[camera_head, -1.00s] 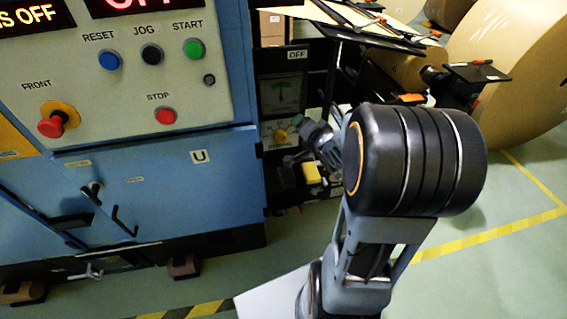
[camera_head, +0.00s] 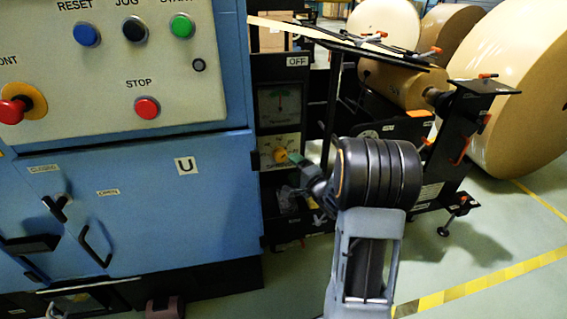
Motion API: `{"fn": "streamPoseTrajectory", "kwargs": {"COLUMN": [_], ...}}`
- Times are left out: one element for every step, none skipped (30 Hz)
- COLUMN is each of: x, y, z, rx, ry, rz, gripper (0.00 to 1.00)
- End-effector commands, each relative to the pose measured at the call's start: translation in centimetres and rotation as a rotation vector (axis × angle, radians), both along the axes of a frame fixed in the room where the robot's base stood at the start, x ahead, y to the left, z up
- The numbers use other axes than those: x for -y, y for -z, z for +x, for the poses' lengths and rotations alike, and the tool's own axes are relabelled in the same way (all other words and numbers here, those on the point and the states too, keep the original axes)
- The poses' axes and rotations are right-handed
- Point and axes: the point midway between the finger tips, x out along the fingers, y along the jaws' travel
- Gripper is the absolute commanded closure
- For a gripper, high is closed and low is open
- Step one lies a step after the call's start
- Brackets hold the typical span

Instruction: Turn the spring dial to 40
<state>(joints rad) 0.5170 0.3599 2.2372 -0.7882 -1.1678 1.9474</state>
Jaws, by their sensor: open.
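The spring dial (camera_head: 279,154) is a small yellow knob on a pale scale plate, on the black side panel right of the blue cabinet. Its numbers are too small to read. My gripper (camera_head: 291,157) is at the right side of the knob, coming in from the right. It is open, with nothing seen between its fingers. I cannot tell whether it touches the knob or is just in front of it. My wrist covers the area to the lower right of the dial.
A gauge with a green arc (camera_head: 280,104) sits above the dial, under an OFF label (camera_head: 298,61). The blue cabinet (camera_head: 120,210) stands close on the left. A black roll stand (camera_head: 455,140) and large kraft rolls (camera_head: 520,90) are on the right. Floor is clear at lower right.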

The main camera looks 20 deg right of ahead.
Motion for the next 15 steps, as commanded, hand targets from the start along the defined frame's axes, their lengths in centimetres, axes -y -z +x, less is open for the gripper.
{"fn": "streamPoseTrajectory", "kwargs": {"x": [-0.3,-0.4,-0.5,-0.6,-0.7,-0.8,-0.9,-0.9,-1.0,-1.0,-1.1,-1.1,-1.2,-1.2,-1.2], "y": [0.3,0.2,0.3,0.3,0.2,0.2,0.2,0.2,0.2,0.2,0.1,0.1,0.1,0.1,0.0], "z": [1.0,1.5,2.2,2.6,3.1,3.6,4.0,4.4,4.8,5.1,5.3,5.6,5.8,6.0,6.1], "rx": [0.001,0.001,0.001,0.000,0.001,0.001,0.000,0.001,0.000,0.000,0.000,0.000,0.000,0.000,0.000], "ry": [-0.003,-0.003,-0.002,-0.002,-0.002,-0.002,-0.001,0.000,0.000,0.000,0.000,0.000,0.000,0.000,0.000], "rz": [0.000,0.000,0.000,-0.001,-0.002,-0.002,-0.001,-0.001,0.000,0.000,0.000,-0.001,-0.001,-0.001,-0.001], "gripper": [0.29,0.29,0.29,0.29,0.29,0.29,0.29,0.29,0.29,0.29,0.29,0.29,0.29,0.29,0.29]}}
